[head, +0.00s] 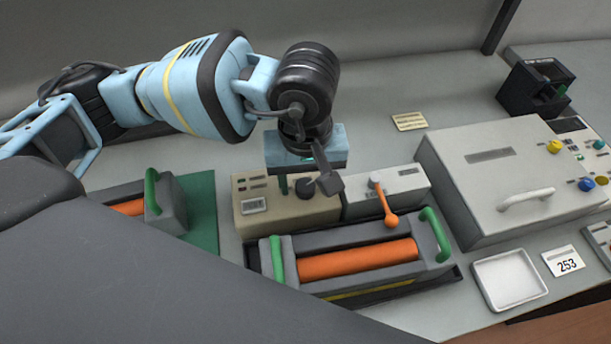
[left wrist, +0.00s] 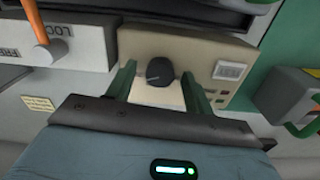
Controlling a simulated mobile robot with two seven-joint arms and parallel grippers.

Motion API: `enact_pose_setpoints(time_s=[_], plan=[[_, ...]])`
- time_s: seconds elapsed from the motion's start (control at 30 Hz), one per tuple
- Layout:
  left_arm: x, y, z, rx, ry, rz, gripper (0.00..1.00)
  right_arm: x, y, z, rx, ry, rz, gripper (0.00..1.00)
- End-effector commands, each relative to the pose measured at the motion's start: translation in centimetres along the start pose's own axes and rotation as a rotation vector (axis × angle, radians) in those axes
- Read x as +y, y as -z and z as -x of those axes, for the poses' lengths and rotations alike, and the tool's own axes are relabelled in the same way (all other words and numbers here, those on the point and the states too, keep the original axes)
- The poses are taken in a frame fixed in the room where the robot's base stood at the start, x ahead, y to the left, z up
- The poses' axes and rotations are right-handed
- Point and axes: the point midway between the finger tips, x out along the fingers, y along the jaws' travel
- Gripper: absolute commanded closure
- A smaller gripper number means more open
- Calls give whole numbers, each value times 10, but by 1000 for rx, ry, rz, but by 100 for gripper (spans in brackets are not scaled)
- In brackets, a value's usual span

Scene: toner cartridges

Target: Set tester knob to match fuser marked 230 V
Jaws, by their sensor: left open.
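The beige tester (head: 260,212) stands behind the front fuser, with a dark round knob (head: 305,187) on its top. In the left wrist view the knob (left wrist: 160,72) shows a pale pointer line. My left gripper (left wrist: 160,90) is open, with its green fingers on either side of the knob and apart from it. In the head view my gripper (head: 312,185) hangs over the tester and partly covers it. The front fuser (head: 355,262) has an orange roller and green end handles. A second fuser (head: 165,205) lies at left, partly hidden. I cannot read a voltage marking.
A white lock box (head: 408,186) with an orange lever adjoins the tester. A large grey machine (head: 475,170) stands at right. A white tray (head: 508,280) and a card reading 253 (head: 565,262) lie at front right. The bench behind the boxes is mostly clear.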

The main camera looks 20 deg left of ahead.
Motion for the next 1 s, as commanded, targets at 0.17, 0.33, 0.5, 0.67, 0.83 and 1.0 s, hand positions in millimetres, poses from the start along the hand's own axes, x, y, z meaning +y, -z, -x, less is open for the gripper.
enact_pose_setpoints(time_s=[0.17, 0.33, 0.5, 0.67, 0.83, 1.0], plan=[[0, 0, 1, 0, 0, 0, 48, 0, -1, 0, -2, 0, 0, 100], [1, 0, 17, 2, -2, 0, 48, 0, -1, 0, -2, 0, 1, 100], [1, 0, 46, 2, -2, 0, 48, 0, -1, -1, -1, 0, 0, 100], [1, 0, 67, 2, -2, 0, 48, 0, 1, 0, 2, 0, 0, 100], [0, 0, 77, 1, 0, 0, 48, 0, 2, 0, 5, 0, 1, 100], [0, 0, 78, 0, 1, 0, 48, 0, 2, 0, 4, 0, 0, 100]])
